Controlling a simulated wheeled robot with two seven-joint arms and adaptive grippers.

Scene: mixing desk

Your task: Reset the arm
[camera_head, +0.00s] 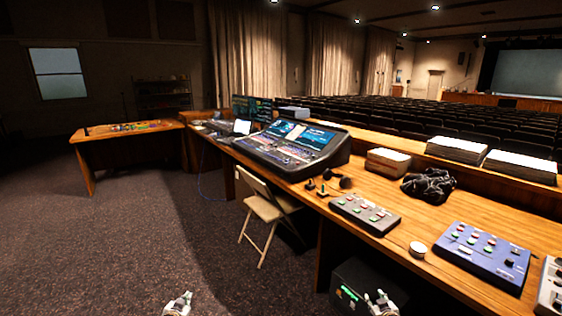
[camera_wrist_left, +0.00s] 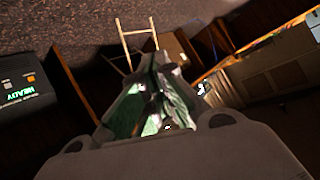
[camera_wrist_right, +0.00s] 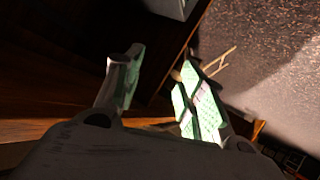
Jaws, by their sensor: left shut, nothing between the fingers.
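My left gripper (camera_head: 178,304) shows at the bottom edge of the head view, over the dark carpet. In the left wrist view its fingers (camera_wrist_left: 158,92) are together, with nothing between them. My right gripper (camera_head: 382,303) shows at the bottom of the head view, in front of a dark box with a green light. In the right wrist view its two fingers (camera_wrist_right: 158,95) stand wide apart, with nothing between them. Both grippers are apart from the desk's objects. Most of both arms is out of the head view.
The long wooden desk (camera_head: 345,215) runs along the right. It carries a mixing console (camera_head: 285,148), a grey control box (camera_head: 364,214) and a blue control box (camera_head: 483,252). A folding chair (camera_head: 268,212) stands before it. The dark box (camera_head: 352,290) is below. Carpet at left is clear.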

